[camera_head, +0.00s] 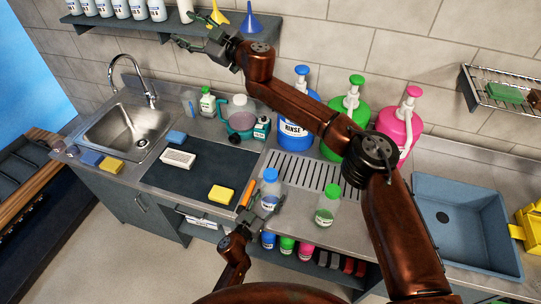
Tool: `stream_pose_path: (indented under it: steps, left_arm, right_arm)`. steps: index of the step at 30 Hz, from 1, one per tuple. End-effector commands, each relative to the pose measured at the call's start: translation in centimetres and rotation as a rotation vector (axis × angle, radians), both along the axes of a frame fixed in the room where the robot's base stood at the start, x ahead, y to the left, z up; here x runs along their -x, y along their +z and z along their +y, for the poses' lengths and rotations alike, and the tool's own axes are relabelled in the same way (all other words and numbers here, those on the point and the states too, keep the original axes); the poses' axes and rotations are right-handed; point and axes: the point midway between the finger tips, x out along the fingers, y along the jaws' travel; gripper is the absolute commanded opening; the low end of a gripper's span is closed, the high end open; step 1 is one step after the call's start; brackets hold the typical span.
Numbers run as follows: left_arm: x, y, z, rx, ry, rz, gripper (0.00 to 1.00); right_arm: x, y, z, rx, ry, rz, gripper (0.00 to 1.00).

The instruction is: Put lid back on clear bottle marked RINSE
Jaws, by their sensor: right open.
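A small clear bottle (269,191) with a blue top (270,174) stands upright near the front of the counter. Its label is too small to read. My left gripper (262,207) is low at the counter's front edge, against or just in front of this bottle; I cannot tell whether its fingers are closed on it. A large blue pump jug (297,124) behind is marked RINSE. My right gripper (192,32) is open and empty, raised in front of the wall shelf at upper left. No separate loose lid can be made out.
A second clear bottle (327,206) with a green top stands to the right. Green (346,118) and pink (399,125) pump jugs stand behind my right arm. A sink (127,130) is left, a blue basin (463,226) right. A yellow sponge (221,194) lies on the dark mat (180,187).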

Motion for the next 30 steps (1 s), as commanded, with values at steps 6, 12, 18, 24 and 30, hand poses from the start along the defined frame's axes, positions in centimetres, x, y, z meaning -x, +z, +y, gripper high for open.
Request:
stream_pose_path:
  steps: [6,12,18,24,30]
  left_arm:
    - [0.0,0.0,0.0,0.000,0.000,0.000,0.00]
    - [0.0,0.0,0.0,0.000,0.000,0.000,0.00]
    - [0.0,0.0,0.0,0.000,0.000,0.000,0.00]
    - [0.0,0.0,0.0,0.000,0.000,0.000,0.00]
    - [0.0,0.0,0.0,0.000,0.000,0.000,0.00]
  right_arm:
    - [-5.0,-2.9,-5.9,0.098,-0.274,0.061,0.51]
    - [-5.9,-10.6,-10.5,0.362,-0.411,0.206,0.51]
    - [-2.7,-18.9,-13.9,0.686,-0.388,0.350,0.51]
    - [3.2,-25.7,-16.7,1.009,-0.236,0.467,0.51]
    - [10.6,-30.4,-19.8,1.303,0.011,0.543,0.51]
